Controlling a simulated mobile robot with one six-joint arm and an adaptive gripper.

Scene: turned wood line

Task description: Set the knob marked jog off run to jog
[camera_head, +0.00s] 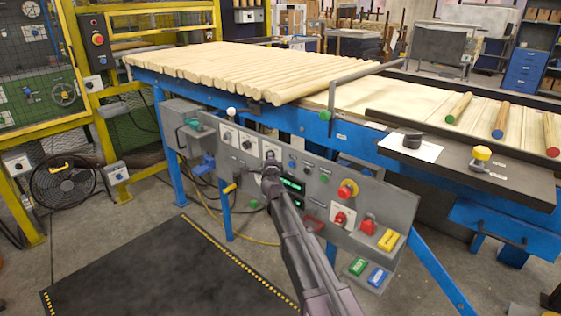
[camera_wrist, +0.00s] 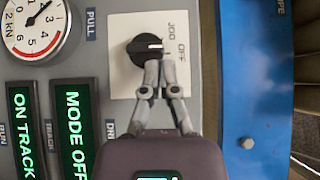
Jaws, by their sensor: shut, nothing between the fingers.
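The knob (camera_wrist: 146,47) is black and round, on a white plate (camera_wrist: 122,80) lettered JOG and OFF; the rest of the lettering is hidden. Its white line points right in the wrist view, toward OFF. My gripper (camera_wrist: 160,72) is shut and empty, its fingertips at the knob's lower edge in that view; I cannot tell whether they touch it. In the head view my gripper (camera_head: 268,168) is at the grey control panel (camera_head: 385,205), just below a white plate (camera_head: 272,150), and covers most of what is there.
A green display (camera_wrist: 75,130) reads MODE OFF, and another (camera_wrist: 24,128) reads ON TRACK. A round gauge (camera_wrist: 35,25) sits beside the plate. A red emergency button (camera_head: 347,190) and a red switch (camera_head: 341,218) are on the panel to the right. A dark mat (camera_head: 160,270) covers the floor.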

